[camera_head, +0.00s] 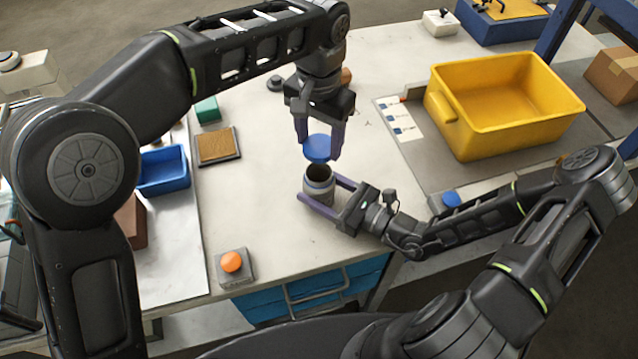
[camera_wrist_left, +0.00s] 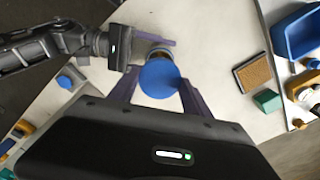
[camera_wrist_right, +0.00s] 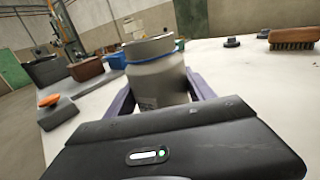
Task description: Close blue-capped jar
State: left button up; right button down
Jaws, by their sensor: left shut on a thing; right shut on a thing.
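The grey jar (camera_head: 319,187) stands upright on the white table with its dark mouth open. It fills the middle of the right wrist view (camera_wrist_right: 157,72). My right gripper (camera_head: 318,194) is shut on the jar from the right, its fingers on either side of the body. The blue cap (camera_head: 317,148) is held level a little above the jar's mouth, apart from it. My left gripper (camera_head: 319,150) points down and is shut on this cap. In the left wrist view the cap (camera_wrist_left: 159,78) hides most of the jar.
An orange button box (camera_head: 233,264) stands near the front edge. A brown brush pad (camera_head: 218,146), green block (camera_head: 206,109) and blue tray (camera_head: 163,170) are on the left. A yellow bin (camera_head: 505,105) stands on the right. The tabletop around the jar is clear.

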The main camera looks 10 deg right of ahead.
pick_arm(q)
send_over(319, 165)
jog(key=s, duration=0.3)
jog(key=shift+w+a+f, duration=0.15)
jog(key=shift+f, duration=1.1)
jog(key=shift+w+a+f, duration=0.1)
jog(key=shift+a+f, duration=0.05)
jog(key=shift+f, duration=1.05)
jog(key=shift+f, duration=0.9)
jog(key=shift+f, duration=0.55)
